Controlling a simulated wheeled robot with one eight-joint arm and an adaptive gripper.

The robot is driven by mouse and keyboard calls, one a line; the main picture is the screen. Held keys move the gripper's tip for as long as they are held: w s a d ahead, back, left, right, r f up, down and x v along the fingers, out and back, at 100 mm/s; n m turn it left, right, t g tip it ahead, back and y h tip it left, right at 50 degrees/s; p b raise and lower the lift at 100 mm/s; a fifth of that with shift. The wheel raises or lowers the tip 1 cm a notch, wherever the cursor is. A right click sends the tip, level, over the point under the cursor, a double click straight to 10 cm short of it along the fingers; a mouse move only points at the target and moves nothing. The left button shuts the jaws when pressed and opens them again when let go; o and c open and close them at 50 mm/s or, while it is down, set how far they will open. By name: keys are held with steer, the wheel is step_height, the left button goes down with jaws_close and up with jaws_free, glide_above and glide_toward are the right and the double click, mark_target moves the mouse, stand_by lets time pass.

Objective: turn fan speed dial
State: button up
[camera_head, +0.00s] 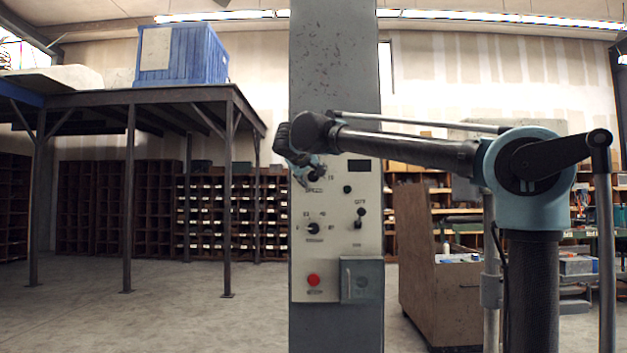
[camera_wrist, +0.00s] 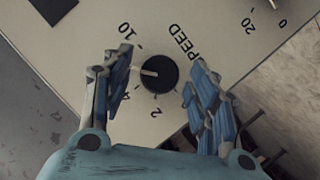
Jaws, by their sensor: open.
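The fan speed dial (camera_wrist: 157,73) is a round black knob with a pale pointer line, on a cream panel marked SPEED with numbers around it. In the wrist view the pointer is toward the left, between the 10 and the 4. My gripper (camera_wrist: 163,82) is open, with one blue-padded finger on each side of the dial and a gap to both. In the head view my gripper (camera_head: 303,170) is in front of the panel's upper left and partly covers the dial (camera_head: 314,176).
The control panel (camera_head: 337,215) on a grey column also carries a lower dial (camera_head: 313,228), a toggle switch (camera_head: 359,216), a red button (camera_head: 313,280) and a grey box (camera_head: 362,280). A wooden cabinet (camera_head: 437,265) stands to the right. Open floor lies to the left.

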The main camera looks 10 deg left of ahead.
steer(key=shift+w+f, duration=0.1)
steer(key=shift+w, duration=0.2)
steer(key=shift+c, duration=0.5)
steer(key=c, duration=1)
steer(key=shift+n+h, duration=0.3)
steer(key=shift+n, duration=0.2)
steer(key=o, duration=1.1)
